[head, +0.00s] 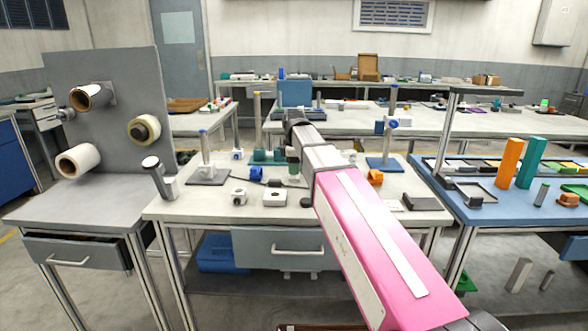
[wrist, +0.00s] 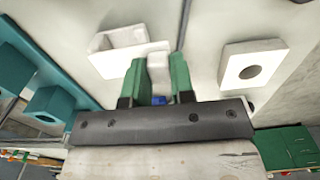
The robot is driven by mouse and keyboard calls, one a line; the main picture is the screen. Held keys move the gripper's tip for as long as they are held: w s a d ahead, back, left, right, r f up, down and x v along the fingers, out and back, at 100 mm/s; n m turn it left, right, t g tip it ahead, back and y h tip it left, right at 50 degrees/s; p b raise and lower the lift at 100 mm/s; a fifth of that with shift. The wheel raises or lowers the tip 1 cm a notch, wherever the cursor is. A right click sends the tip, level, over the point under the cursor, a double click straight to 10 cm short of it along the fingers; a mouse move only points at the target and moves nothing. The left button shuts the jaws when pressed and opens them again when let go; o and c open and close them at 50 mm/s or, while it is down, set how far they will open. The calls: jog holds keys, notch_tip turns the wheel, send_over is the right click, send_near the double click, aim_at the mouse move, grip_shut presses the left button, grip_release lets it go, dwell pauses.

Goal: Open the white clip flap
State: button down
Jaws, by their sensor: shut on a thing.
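My gripper (wrist: 158,60) shows in the wrist view with two green fingers, one on each side of a small white piece, the flap (wrist: 158,72). The fingers are closed on this flap. It adjoins the white clip body (wrist: 116,48), an open-sided white block just up and left of the fingers. Whether the flap has swung away from the body cannot be told. In the head view my gripper (head: 293,170) is low over the middle table, and my pink arm hides much of the area around it. The clip is not clear there.
A white block with a round hole (wrist: 250,66) stands right of the fingers, and a teal fixture (wrist: 50,100) stands at left. On the middle table (head: 190,212), a blue part (head: 256,173) and a white block (head: 239,196) lie left of my gripper. An orange part (head: 375,177) lies right.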

jog(key=shift+w+r+g, duration=0.5)
jog(key=shift+r+g, duration=0.05)
jog(key=shift+g, duration=0.35)
jog(key=shift+r+g, duration=0.3)
jog(key=shift+g, duration=0.3)
